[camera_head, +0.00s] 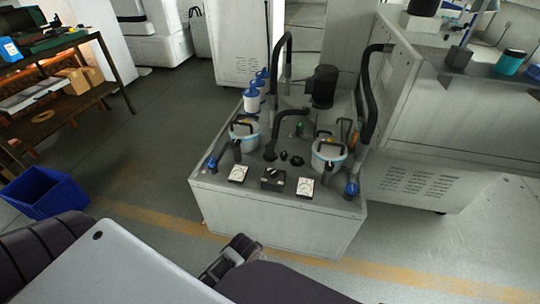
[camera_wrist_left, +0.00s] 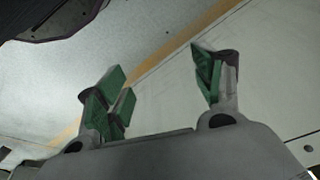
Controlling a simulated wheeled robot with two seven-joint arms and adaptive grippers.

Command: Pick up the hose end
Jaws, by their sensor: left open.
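Black hoses rise from the top of a grey tank unit (camera_head: 275,225) in the head view. A short bent black hose (camera_head: 288,117) stands in the middle of the top, its lower end (camera_head: 270,150) pointing down near the deck. I cannot tell for sure which end the task means. No hose shows in that view.
Two round filter pots (camera_head: 328,152) (camera_head: 243,133), a black motor (camera_head: 323,87) and taller hoses (camera_head: 370,100) crowd the top. A grey machine (camera_head: 430,150) stands right. A blue bin (camera_head: 45,190) and a shelf rack (camera_head: 120,75) are left. The floor between is clear.

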